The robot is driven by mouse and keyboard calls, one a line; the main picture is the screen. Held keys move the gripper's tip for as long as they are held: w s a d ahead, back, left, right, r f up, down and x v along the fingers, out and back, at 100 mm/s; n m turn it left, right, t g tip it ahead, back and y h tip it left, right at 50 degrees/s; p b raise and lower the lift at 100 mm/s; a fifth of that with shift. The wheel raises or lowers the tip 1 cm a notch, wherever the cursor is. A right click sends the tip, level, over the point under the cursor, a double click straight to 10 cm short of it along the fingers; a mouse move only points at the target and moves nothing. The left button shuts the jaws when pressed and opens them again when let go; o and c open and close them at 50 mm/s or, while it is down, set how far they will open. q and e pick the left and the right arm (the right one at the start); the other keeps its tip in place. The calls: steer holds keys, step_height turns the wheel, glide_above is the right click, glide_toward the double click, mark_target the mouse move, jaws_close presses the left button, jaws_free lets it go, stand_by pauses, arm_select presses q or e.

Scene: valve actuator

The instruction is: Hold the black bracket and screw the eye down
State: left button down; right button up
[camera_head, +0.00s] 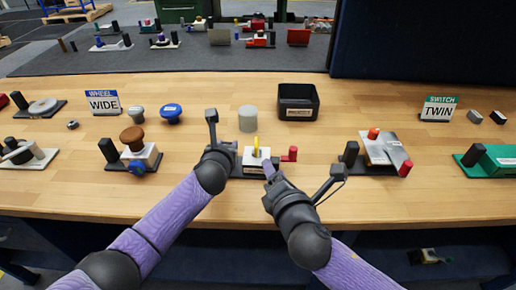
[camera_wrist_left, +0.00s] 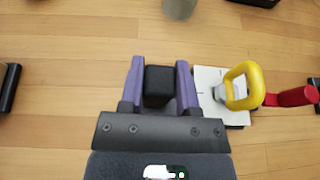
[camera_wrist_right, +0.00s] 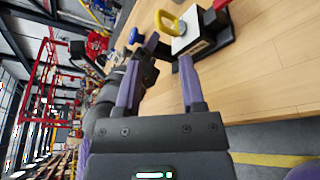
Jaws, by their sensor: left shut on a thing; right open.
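The yellow eye (camera_head: 256,146) stands upright on a white block (camera_wrist_left: 207,76) on a dark base at the front middle of the bench. It shows as a ring in the left wrist view (camera_wrist_left: 243,85). A red part (camera_head: 290,154) sticks out to its right. The black bracket (camera_wrist_left: 159,86) is a dark upright post left of the white block. My left gripper (camera_wrist_left: 158,66) is shut on it, one finger on each side. My right gripper (camera_wrist_right: 169,50) is open and empty, in front of and a little below the eye, apart from it.
Behind the eye stand a grey cylinder (camera_head: 247,119) and a black bin (camera_head: 298,102). A brown-knobbed valve (camera_head: 132,138) sits to the left and a white unit with red parts (camera_head: 384,150) to the right. The bench's front edge is close to my arms.

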mark_target(257, 147)
steer(key=shift+m+y, duration=0.3)
steer(key=shift+y, duration=0.1)
steer(key=x, duration=1.1)
steer(key=shift+w+a, duration=0.1)
steer(key=shift+w, duration=0.25)
steer(key=shift+c, duration=0.3)
jaws_close()
